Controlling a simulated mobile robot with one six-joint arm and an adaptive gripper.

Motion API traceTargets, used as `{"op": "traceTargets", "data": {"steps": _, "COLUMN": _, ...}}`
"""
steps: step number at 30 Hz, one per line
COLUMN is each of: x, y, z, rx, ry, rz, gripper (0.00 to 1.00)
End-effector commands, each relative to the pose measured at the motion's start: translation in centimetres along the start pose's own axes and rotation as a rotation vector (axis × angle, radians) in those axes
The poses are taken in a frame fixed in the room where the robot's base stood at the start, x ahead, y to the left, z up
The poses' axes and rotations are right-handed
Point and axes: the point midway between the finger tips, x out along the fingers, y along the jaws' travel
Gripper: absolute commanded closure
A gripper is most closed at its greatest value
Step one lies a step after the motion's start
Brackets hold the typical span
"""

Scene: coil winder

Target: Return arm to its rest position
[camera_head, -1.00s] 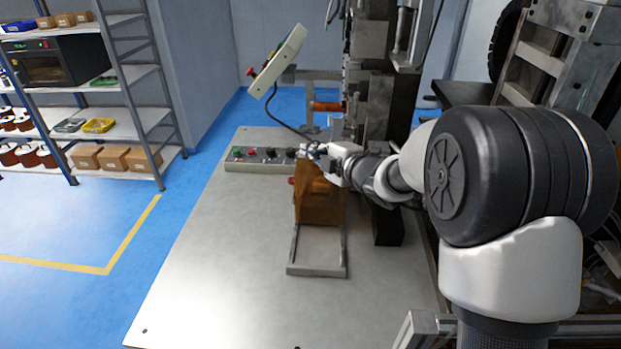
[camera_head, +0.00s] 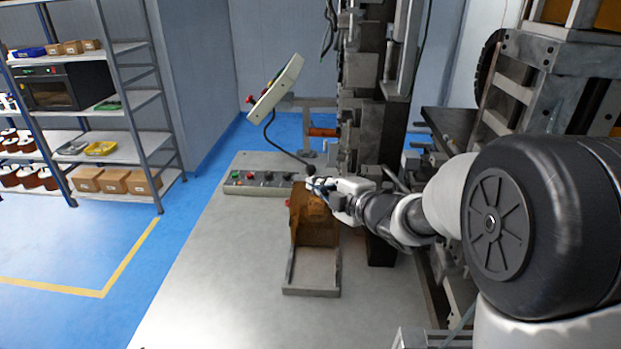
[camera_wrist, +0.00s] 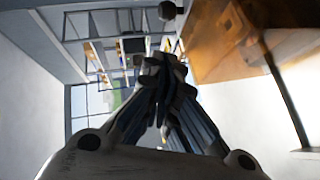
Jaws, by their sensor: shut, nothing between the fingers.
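My gripper (camera_head: 314,183) is at the end of my arm, which reaches in from the right in the head view. It is above the metal table plate (camera_head: 215,290), near the top of an orange-brown guard (camera_head: 315,225) on a small metal frame. In the wrist view my gripper (camera_wrist: 165,75) has its dark fingers together with nothing between them. The orange-brown guard (camera_wrist: 235,45) shows at the upper right of that view. I cannot tell whether the gripper touches the guard.
A button box (camera_head: 262,183) lies on the plate left of the gripper. A tilted control panel (camera_head: 277,88) stands behind it. The machine column (camera_head: 365,75) rises close behind my arm. A shelf (camera_head: 130,125) stands at the far left. The plate's front left is clear.

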Motion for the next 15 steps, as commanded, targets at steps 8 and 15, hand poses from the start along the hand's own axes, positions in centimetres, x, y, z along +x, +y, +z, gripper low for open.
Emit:
{"op": "traceTargets", "data": {"steps": 8, "x": -3.3, "y": 0.3, "z": 0.0, "rx": 0.002, "ry": -0.007, "rz": 0.002, "gripper": 1.00}}
{"op": "traceTargets", "data": {"steps": 15, "x": -8.8, "y": 2.7, "z": 3.2, "rx": 0.206, "ry": -0.292, "rz": -0.012, "gripper": 1.00}}
